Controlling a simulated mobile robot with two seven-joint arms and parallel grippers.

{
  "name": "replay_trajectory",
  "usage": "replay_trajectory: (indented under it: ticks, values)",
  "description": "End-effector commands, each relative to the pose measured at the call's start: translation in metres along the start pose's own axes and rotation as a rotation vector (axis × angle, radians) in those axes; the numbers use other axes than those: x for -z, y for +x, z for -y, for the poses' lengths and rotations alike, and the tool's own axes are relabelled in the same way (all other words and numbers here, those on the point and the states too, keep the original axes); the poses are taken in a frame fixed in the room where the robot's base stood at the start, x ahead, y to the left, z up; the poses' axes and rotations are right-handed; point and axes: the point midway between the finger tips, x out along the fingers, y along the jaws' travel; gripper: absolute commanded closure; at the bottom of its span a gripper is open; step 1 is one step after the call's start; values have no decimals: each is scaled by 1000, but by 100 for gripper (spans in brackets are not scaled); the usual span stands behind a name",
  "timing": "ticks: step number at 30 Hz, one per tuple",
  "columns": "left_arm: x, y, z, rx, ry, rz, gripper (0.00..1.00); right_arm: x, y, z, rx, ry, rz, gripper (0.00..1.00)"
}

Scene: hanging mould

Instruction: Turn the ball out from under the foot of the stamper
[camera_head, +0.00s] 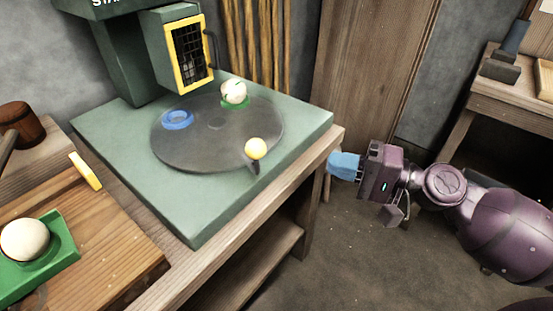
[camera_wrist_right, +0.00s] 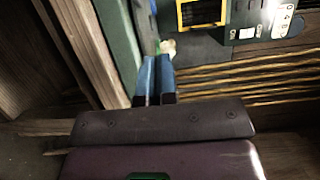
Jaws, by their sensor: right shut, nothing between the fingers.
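The stamper (camera_head: 115,52) is a dark green machine on a green base, with a yellow-framed, barred head (camera_head: 190,52). A dark round turntable (camera_head: 200,145) lies in the base. A whitish ball (camera_head: 234,91) sits in a green ring on its far side, just right of the head. A blue ring (camera_head: 177,119) on the disc looks empty. My right gripper (camera_head: 336,166), with blue fingers, is shut and empty, right of the base's corner, apart from the disc. My left gripper is out of view.
A second pale ball (camera_head: 24,240) sits in a green holder (camera_head: 63,240) on a wooden board at left. A wooden mallet (camera_head: 18,120) and a yellow bar (camera_head: 86,171) lie near it. Another bench (camera_head: 480,95) stands at right. Open floor (camera_head: 345,250) lies below my right arm.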

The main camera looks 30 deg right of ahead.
Motion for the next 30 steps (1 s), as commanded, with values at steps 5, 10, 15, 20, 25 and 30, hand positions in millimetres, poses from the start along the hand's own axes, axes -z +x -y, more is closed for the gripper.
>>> replay_trajectory:
  ticks: [5, 10, 15, 20, 25, 30]
  values:
    - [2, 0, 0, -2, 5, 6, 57, 0, 24, 3, 2, -6, 4, 100]
    - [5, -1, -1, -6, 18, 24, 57, 0, 44, 5, 6, -6, 1, 100]
    - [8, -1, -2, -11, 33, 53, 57, 1, 61, 6, 6, -8, 0, 100]
    - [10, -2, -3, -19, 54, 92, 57, 1, 79, 8, 9, -7, -1, 100]
    - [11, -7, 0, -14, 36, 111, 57, -8, 92, 10, 12, -8, -3, 100]
    - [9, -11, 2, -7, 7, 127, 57, -18, 102, 8, 10, -7, -3, 100]
